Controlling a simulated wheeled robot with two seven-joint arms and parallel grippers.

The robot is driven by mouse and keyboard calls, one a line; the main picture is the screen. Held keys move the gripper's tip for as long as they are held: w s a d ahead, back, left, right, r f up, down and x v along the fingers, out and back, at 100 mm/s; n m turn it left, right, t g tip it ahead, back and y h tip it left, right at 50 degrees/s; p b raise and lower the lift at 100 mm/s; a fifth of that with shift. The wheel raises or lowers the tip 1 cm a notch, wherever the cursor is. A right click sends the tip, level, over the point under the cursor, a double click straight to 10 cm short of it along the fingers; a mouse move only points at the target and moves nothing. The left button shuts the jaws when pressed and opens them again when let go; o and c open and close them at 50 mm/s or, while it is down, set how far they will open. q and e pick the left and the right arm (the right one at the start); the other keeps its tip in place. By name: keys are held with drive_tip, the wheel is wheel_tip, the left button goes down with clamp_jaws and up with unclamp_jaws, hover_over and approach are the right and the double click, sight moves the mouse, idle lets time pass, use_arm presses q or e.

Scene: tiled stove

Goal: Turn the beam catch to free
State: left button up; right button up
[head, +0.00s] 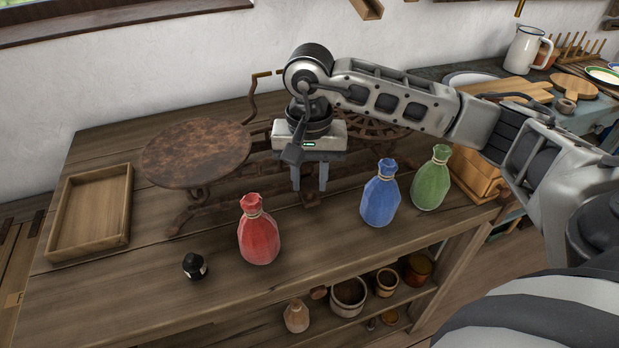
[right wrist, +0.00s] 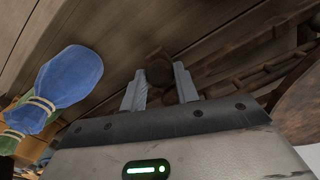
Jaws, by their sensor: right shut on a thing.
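A rusty scale stands on the wooden workbench, with a round brown plate (head: 195,152) at its left and a dark frame partly behind my right arm. My right gripper (head: 309,182) points down at the front of the scale. In the right wrist view, a small dark brown knob (right wrist: 158,72), which looks like the beam catch, sits between the two grey fingers (right wrist: 158,88), and the gripper is shut on it. In the head view the knob is mostly hidden by the gripper, so I cannot tell which way the catch is turned. My left gripper is out of view.
Red (head: 259,232), blue (head: 380,195) and green (head: 431,180) tied bags stand along the bench front. A small black object (head: 195,266) lies left of the red bag. An empty wooden tray (head: 60,250) is at far left. Pots stand on the shelf below.

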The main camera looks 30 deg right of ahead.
sight(310, 182)
idle(0.5)
drive_tip(key=o, duration=1)
drive_tip(key=shift+c, duration=0.2)
drive_tip(key=shift+r, duration=0.1)
wheel_tip(310, 182, up, 16)
drive_tip(key=p, duration=0.1)
